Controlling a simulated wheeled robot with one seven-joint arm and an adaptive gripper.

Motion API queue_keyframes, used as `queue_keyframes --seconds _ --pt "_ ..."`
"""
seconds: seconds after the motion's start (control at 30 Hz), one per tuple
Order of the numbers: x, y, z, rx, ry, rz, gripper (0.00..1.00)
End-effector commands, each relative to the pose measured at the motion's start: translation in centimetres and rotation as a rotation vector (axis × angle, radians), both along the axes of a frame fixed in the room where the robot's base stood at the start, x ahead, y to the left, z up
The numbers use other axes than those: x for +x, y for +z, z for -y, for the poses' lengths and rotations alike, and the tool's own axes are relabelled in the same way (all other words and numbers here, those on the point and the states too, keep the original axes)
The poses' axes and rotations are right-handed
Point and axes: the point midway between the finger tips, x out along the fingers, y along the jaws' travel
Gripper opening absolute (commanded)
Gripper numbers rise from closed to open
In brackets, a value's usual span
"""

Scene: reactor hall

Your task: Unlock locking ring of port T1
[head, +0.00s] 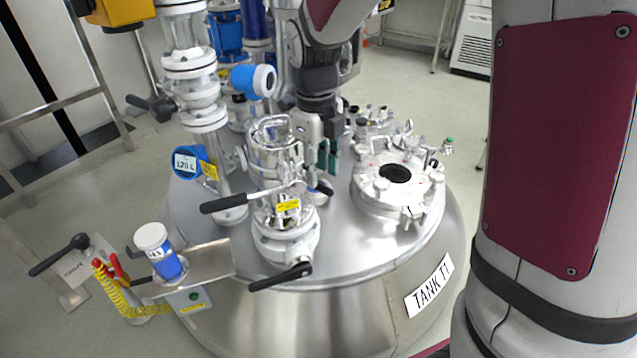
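The steel port (275,160) with a wire handle on its lid stands on top of the tank, left of centre. I take it to be port T1, but I cannot read a T1 mark on it. A ring with a long black-handled lever (222,204) pointing left goes around its middle, above a yellow label (288,206). My gripper (327,157) points down just behind and right of this port, apart from the lever's black grip. Its dark green fingertips are small and partly hidden, so its opening is unclear. I see nothing held in it.
A second black handle (280,277) sticks out at the port's base. A round manway (395,188) stands to the right on the tank top (345,245). Pipes and a blue gauge (187,162) rise at left. A blue canister (167,262) stands on a bracket at front left.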

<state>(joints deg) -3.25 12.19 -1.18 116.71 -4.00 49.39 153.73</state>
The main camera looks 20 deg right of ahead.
Motion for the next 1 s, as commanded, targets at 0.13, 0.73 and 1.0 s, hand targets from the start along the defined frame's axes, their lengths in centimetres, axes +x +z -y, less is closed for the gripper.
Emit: queue_keyframes --seconds 0.13,0.73,1.0 --pt "0.1 -2.1 0.1 0.0 0.001 -0.001 0.32" --pt "0.1 -3.1 0.1 0.0 0.001 0.001 0.03" --pt "0.1 -3.1 0.2 0.0 0.003 0.001 0.0"
